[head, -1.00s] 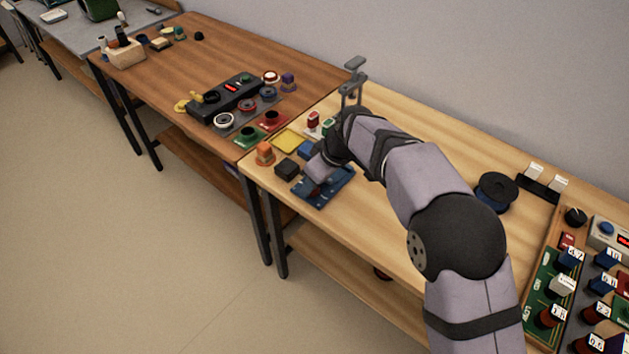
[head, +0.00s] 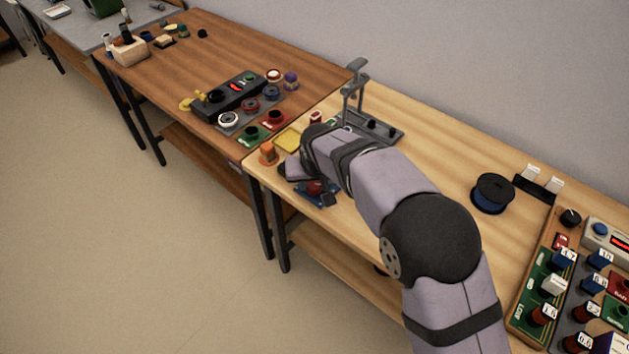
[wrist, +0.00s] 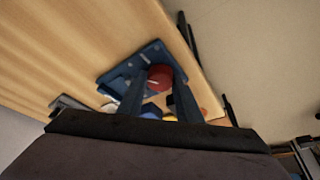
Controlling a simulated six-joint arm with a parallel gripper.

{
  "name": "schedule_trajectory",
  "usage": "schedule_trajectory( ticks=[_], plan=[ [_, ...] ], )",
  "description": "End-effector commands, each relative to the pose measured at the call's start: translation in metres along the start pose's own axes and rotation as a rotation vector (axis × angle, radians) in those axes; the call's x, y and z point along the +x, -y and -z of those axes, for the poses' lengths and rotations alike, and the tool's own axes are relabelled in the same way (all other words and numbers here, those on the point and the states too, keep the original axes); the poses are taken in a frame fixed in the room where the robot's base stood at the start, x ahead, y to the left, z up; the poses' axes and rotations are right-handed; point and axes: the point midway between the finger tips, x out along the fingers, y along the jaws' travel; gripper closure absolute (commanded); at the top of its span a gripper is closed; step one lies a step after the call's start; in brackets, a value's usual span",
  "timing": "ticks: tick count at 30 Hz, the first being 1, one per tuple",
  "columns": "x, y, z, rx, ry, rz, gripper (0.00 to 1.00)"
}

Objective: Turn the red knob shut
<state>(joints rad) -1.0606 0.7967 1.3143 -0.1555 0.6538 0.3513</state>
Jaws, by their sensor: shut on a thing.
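The red knob (wrist: 160,76) sits on a blue base plate (wrist: 122,72) on the light wooden table. In the wrist view it is between the two dark fingers of my gripper (wrist: 160,88), which is shut on it. A pale mark shows on the knob's face. In the head view the red knob (head: 314,188) shows beneath my gripper (head: 312,187), and the blue base plate (head: 326,186) is partly hidden by my arm.
An orange knob (head: 268,154) and a yellow tray (head: 289,140) lie close by. A grey stand (head: 354,95) rises behind my wrist. A dark spool (head: 493,193) and a crowded panel are to the right. The table's front edge is near.

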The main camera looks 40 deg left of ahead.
Motion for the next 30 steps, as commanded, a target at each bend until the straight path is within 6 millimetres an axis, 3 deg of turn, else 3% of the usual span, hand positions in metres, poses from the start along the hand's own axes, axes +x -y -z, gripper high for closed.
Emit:
schedule_trajectory(
  ticks=[16, 17, 30],
  plan=[
    [0.0002, 0.0004, -0.0005, 0.029, 0.002, -0.010, 0.91],
    [0.0002, 0.0004, -0.0005, 0.029, 0.002, -0.010, 0.61],
    [-0.0055, 0.0006, 0.0001, 0.027, 0.000, -0.010, 0.60]
  ],
)
